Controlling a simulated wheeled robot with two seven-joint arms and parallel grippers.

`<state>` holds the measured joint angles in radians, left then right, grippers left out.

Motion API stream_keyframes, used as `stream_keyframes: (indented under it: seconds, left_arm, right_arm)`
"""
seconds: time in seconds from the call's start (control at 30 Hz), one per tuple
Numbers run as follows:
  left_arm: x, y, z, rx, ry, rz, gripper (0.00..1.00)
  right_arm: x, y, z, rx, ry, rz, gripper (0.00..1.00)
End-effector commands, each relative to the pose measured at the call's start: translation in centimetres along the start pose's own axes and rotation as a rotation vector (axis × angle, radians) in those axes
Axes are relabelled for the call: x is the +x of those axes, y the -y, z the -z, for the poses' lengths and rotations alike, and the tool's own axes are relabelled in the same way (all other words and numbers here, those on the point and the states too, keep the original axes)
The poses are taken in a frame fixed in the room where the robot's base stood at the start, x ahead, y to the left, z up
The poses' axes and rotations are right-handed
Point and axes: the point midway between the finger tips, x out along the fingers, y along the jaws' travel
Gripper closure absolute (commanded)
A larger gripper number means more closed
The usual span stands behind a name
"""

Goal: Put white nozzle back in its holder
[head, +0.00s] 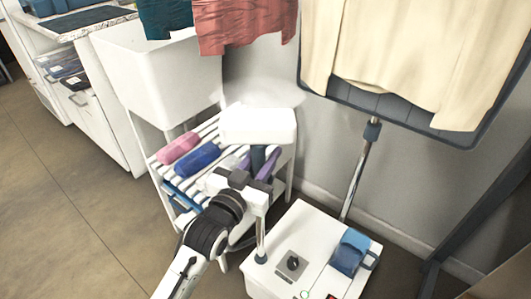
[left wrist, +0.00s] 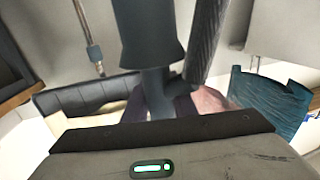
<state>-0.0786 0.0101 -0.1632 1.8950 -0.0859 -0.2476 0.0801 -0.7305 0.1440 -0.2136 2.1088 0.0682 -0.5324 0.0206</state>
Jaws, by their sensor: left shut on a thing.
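The white nozzle (head: 258,125) is a broad block on a dark grey handle. My left gripper (head: 250,184) is shut on this handle, below the white head, and holds it up above the slatted shelf. A pale haze like steam hangs above the head. In the left wrist view the dark handle (left wrist: 147,35) rises from my jaws beside a ribbed dark hose (left wrist: 207,38). The white steamer base (head: 318,233) stands on the floor to the right, with a metal pole (head: 357,178) behind it. I cannot make out the nozzle's holder for certain. My right gripper is not in view.
A slatted white rack (head: 167,188) holds a pink roll (head: 179,148) and a blue roll (head: 197,156). A white basin (head: 165,80) stands behind. Cream cloth (head: 410,60) hangs over a dark board. Teal and red garments (head: 243,22) hang at the top. Floor is free at left.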

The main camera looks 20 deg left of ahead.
Motion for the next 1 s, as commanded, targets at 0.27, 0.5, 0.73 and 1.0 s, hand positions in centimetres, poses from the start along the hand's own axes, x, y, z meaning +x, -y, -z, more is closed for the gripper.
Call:
stream_keyframes:
  seconds: [0.27,0.5,0.73,1.0]
  left_arm:
    - [0.0,0.0,-0.1,0.000,-0.005,0.000,0.68]
    - [-0.1,0.0,-0.4,0.000,0.003,0.000,0.68]
    - [-1.6,0.0,-0.3,0.000,0.004,0.000,0.68]
    - [-3.8,0.0,-0.2,0.000,0.002,0.000,0.68]
  right_arm:
    - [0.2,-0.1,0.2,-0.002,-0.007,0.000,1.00]
    - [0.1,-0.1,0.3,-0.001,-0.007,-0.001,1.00]
    - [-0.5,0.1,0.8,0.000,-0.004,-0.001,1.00]
    - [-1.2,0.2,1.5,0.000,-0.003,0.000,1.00]
